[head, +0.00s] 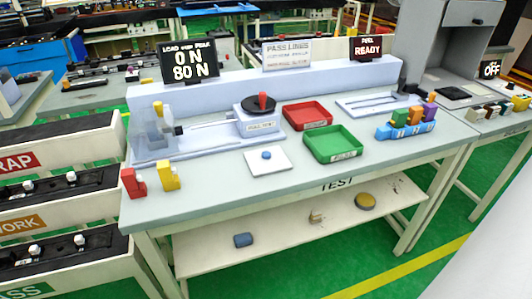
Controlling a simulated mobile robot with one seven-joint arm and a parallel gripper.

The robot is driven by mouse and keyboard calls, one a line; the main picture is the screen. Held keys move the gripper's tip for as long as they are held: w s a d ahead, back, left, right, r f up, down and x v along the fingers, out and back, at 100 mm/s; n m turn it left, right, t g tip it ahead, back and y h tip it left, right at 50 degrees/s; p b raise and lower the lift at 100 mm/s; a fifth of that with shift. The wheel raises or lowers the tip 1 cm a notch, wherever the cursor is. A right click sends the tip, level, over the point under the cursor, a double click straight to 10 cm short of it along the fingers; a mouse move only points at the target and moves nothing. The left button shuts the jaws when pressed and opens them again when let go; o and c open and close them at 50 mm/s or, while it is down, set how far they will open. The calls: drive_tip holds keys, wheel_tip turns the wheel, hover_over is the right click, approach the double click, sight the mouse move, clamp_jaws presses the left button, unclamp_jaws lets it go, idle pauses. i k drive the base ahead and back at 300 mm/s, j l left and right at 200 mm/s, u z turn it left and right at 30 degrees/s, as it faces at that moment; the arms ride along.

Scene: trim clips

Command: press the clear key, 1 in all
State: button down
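A blue round button (266,155) stands on a white square plate (283,164) at the front middle of the test bench. No lettering on it can be read, so I cannot tell for sure that it is the clear key. A dark display (188,61) at the back left of the bench reads load and peak, 0 N and 80 N. A smaller display (367,48) at the back right reads READY. My gripper is not in view.
A lever stand with a red knob (262,100) stands behind the plate. A red tray (307,115) and a green tray (333,144) lie to its right. Red (132,183) and yellow (168,176) clips stand front left. A blue rack (405,130) holds coloured clips.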

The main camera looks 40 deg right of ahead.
sight(266, 155)
drive_tip(key=l+z, duration=0.1)
drive_tip(key=z, duration=0.4)
drive_tip(key=i+l+z, duration=0.1)
drive_tip(key=z, duration=0.4)
drive_tip(key=i+l+z, duration=0.1)
drive_tip(key=z, duration=0.35)
drive_tip(key=j+z, duration=0.2)
drive_tip(key=i+j, duration=0.1)
drive_tip(key=j, duration=0.45)
drive_tip(key=i, duration=0.05)
